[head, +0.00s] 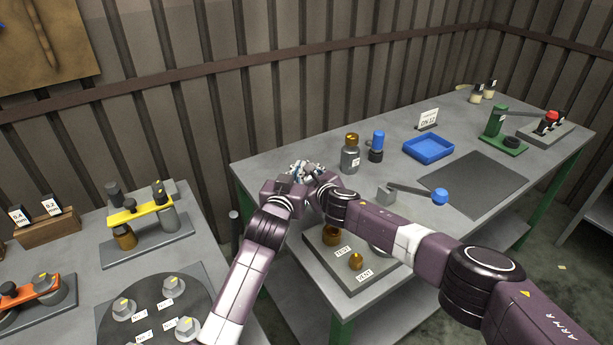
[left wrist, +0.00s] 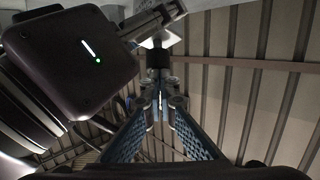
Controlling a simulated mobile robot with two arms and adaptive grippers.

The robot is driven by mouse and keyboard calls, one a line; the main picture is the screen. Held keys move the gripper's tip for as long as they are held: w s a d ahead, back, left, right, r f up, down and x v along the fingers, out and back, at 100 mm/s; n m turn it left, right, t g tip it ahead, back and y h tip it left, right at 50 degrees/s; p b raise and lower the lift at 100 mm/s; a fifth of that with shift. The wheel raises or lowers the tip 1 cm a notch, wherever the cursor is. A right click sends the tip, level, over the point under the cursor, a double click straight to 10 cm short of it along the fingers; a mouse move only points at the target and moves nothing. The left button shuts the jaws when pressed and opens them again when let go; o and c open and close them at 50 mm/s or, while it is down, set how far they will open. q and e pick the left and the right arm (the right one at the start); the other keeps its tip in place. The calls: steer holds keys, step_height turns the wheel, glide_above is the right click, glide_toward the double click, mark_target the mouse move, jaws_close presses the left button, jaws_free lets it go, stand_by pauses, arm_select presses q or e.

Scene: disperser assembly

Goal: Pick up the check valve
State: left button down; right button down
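My left gripper (head: 300,170) is over the near left corner of the far table, close beside the end of my right arm. In the left wrist view its blue-padded fingers (left wrist: 160,103) converge with a narrow gap. A dark block with a pale top (left wrist: 159,58) shows just beyond the fingertips; I cannot tell whether it is held. My right gripper is largely hidden among the overlapping wrists. I cannot identify the check valve for certain. Two brass fittings, one (head: 331,236) by a TEST label and one (head: 356,261) by a VENT label, sit on a grey plate below the wrists.
A grey-and-brass bottle (head: 350,155), a blue-capped bottle (head: 376,145) and a blue tray (head: 428,148) stand on the far table. A blue-knobbed lever (head: 439,196) lies to the right. A yellow-barred fixture (head: 139,212) stands on the left bench. The dark mat (head: 475,182) is clear.

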arm_select(q)
steer(key=shift+s, duration=0.1)
arm_select(e)
steer(key=shift+f, duration=0.25)
